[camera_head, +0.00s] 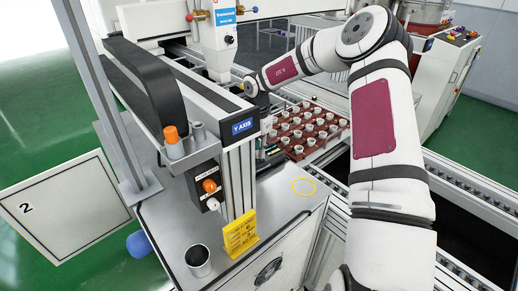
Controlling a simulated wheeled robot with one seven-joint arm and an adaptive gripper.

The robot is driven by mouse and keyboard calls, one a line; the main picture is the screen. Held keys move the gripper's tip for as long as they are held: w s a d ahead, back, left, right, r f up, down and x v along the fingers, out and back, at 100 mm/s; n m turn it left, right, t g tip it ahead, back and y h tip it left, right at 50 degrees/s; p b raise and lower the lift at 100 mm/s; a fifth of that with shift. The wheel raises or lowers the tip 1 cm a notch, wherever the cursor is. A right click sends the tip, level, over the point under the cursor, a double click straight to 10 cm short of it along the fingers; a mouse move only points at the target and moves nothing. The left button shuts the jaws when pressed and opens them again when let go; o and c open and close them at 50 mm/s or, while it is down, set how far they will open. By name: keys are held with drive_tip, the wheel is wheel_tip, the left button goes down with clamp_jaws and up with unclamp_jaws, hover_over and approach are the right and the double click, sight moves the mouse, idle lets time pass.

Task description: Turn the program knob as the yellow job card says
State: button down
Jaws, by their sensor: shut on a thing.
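The yellow job card (240,233) stands upright on the grey bench top, its printed lines too small to read. A dark control box (206,187) on the post bears an orange knob (209,185) and a smaller dark-and-white control (212,203) below it. I cannot tell which of these, if either, is the program knob. My arm reaches across to the far side of the Y-axis beam. My gripper (269,152) shows only in part, dark, just right of the post. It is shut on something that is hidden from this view.
The Y-axis beam (242,126) and its post stand between the camera and my gripper. A brown tray (310,140) of small pots lies on the conveyor behind. A metal cup (198,260) stands at the bench's front left.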

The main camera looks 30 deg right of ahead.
sight(258, 152)
drive_tip(key=m+p, duration=0.1)
drive_tip(key=m, duration=0.4)
drive_tip(key=shift+p, duration=0.4)
drive_tip(key=m, duration=0.5)
drive_tip(key=shift+m+p, duration=0.35)
drive_tip(key=shift+m, duration=0.05)
drive_tip(key=c, duration=1.4)
unclamp_jaws()
drive_tip(key=shift+c, duration=0.2)
drive_tip(key=shift+r, duration=0.1)
wheel_tip(258, 152, up, 12)
